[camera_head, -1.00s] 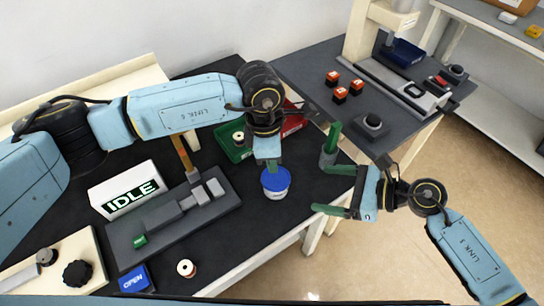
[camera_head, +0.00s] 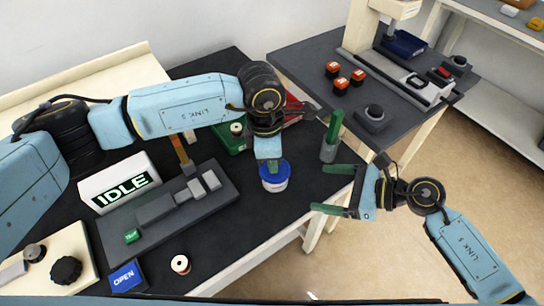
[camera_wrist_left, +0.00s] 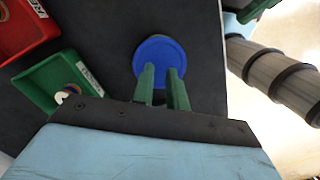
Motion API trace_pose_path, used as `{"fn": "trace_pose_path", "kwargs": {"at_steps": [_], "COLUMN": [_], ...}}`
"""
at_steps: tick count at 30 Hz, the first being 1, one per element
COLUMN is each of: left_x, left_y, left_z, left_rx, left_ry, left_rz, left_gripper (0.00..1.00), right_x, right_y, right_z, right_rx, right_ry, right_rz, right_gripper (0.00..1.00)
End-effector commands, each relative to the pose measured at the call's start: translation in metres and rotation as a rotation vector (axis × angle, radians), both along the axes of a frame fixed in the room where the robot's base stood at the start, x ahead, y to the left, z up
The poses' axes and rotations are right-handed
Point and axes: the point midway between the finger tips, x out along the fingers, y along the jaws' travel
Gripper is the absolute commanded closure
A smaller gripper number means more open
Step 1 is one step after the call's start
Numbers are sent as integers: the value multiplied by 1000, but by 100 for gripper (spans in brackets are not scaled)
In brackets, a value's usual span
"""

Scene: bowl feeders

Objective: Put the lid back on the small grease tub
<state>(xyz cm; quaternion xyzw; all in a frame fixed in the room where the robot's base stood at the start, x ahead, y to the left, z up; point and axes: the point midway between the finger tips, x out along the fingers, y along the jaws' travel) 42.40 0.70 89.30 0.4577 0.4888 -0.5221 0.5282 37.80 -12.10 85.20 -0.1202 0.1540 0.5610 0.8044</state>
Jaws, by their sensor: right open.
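The small grease tub (camera_head: 274,185) is a white round pot near the right edge of the black table. The round blue lid (camera_head: 281,170) is at its top; whether it is seated or just above cannot be told. It also shows in the wrist view (camera_wrist_left: 158,54). My left gripper (camera_head: 274,168) points down over the lid. Its green fingers (camera_wrist_left: 162,76) are close together over the lid's middle, seemingly shut on it; the grip point is hidden. My right gripper (camera_head: 318,188) is open and empty, right of the tub, fingers pointing left.
A green tray (camera_head: 233,146) and a red tray (camera_head: 298,112) lie behind the tub. A grey fixture (camera_head: 160,212) and IDLE sign (camera_head: 120,184) are left. Black table is clear in front of the tub.

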Motion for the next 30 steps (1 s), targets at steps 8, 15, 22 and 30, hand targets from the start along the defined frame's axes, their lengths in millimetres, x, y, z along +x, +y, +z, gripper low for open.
{"fn": "trace_pose_path", "kwargs": {"at_steps": [8, 15, 22, 30], "left_x": [0, 0, 1, 1], "left_y": [-1, 0, 3, 6], "left_z": [-7, -3, 27, 55], "left_rx": [0, 1, -1, 0], "left_ry": [0, 0, -2, 0], "left_rz": [0, 1, 1, 1], "left_gripper": [85, 85, 85, 85], "right_x": [0, 0, 0, 0], "right_y": [0, 0, 0, 0], "right_z": [-6, -4, 12, 24], "right_rx": [0, 0, 0, 0], "right_ry": [0, 0, 0, 0], "right_rz": [0, 0, 0, 0], "right_gripper": [17, 17, 17, 17]}}
